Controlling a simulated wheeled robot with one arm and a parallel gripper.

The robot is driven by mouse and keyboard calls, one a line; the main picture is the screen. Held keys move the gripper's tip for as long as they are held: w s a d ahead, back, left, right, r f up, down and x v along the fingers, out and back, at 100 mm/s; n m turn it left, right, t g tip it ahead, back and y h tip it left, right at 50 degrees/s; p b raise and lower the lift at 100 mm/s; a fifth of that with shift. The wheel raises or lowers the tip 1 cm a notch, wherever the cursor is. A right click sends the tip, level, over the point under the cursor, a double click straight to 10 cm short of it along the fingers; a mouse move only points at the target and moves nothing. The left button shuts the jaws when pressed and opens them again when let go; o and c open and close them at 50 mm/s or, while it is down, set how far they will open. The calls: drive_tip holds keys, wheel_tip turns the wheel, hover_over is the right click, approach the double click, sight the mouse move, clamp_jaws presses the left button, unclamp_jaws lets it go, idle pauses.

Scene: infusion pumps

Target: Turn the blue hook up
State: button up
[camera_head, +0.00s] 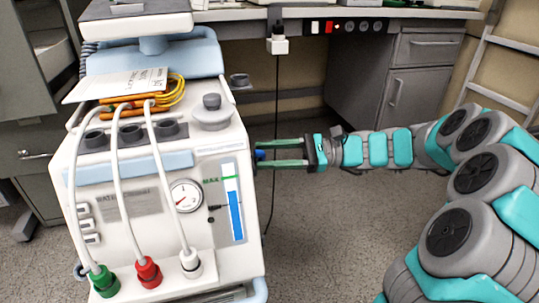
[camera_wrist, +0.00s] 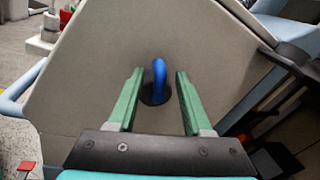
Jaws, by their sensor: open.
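The blue hook (camera_wrist: 159,76) sits on a dark round base (camera_wrist: 150,97) on the machine's grey side panel (camera_wrist: 215,60). In the wrist view it is a curved blue bar, bent at its upper end. In the head view, only a small bit of the blue hook (camera_head: 260,155) shows at the machine's right side. My gripper (camera_head: 259,153) reaches in from the right, fingertips close to the panel. Its green fingers are open, one on each side of the hook, with gaps between; it also shows in the wrist view (camera_wrist: 160,72). Nothing is held.
The white machine (camera_head: 150,200) carries hoses, a pressure gauge (camera_head: 185,196) and a blue level indicator (camera_head: 234,205). A dark cable (camera_head: 276,110) hangs behind my gripper. A grey desk with drawers (camera_head: 400,75) stands at the back. Open floor (camera_head: 330,230) lies right of the machine.

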clamp_jaws()
idle(0.5)
drive_tip(key=shift+w+a+r+m+h+p, duration=0.2)
drive_tip(key=shift+m+p, duration=0.5)
drive_tip(key=shift+p, duration=1.45)
drive_tip(key=shift+w+d+f+m+h+p, duration=0.25)
drive_tip(key=shift+m+p, duration=0.45)
drive_tip(key=shift+p, duration=1.45)
drive_tip(key=shift+w+a+r+m+h+p, duration=0.2)
drive_tip(key=shift+m+p, duration=0.5)
drive_tip(key=shift+p, duration=1.45)
drive_tip(key=shift+w, duration=0.1)
unclamp_jaws()
